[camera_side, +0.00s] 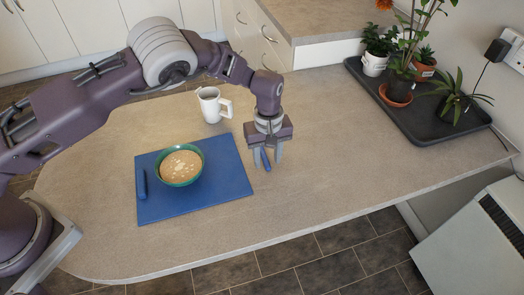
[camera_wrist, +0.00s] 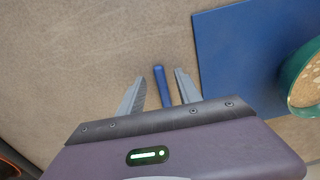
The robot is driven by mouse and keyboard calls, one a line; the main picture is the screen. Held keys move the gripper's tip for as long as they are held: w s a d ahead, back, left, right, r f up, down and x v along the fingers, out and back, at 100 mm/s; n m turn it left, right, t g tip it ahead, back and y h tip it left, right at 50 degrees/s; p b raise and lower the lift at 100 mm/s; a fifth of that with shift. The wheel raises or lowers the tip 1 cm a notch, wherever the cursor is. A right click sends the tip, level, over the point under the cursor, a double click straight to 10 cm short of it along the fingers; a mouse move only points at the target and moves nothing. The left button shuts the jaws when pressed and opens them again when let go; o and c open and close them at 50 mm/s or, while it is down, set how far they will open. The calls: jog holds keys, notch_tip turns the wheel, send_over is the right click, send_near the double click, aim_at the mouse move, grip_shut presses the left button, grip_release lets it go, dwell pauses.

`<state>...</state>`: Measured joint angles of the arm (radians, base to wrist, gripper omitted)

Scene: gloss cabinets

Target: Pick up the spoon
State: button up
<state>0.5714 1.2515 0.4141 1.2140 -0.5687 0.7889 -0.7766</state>
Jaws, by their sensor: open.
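A slim blue utensil, which looks like the spoon, lies on the counter to the right of the blue mat. Its blue end shows between my fingers in the wrist view (camera_wrist: 160,82) and in the side view (camera_side: 266,161); the rest is hidden by my gripper. My gripper (camera_side: 267,164) points down over it and is open, with one finger on each side of it and visible gaps in the wrist view (camera_wrist: 159,76). I cannot tell how far the fingertips are above the counter.
A green bowl of food (camera_side: 181,166) sits on the blue mat (camera_side: 222,185), with another blue utensil (camera_side: 141,183) at the mat's left side. A white mug (camera_side: 212,106) stands behind. A black tray (camera_side: 425,115) of potted plants is at right. The counter's front right is clear.

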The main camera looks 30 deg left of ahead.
jog(key=shift+f, duration=0.55)
grip_shut()
jog(key=shift+r, duration=0.15)
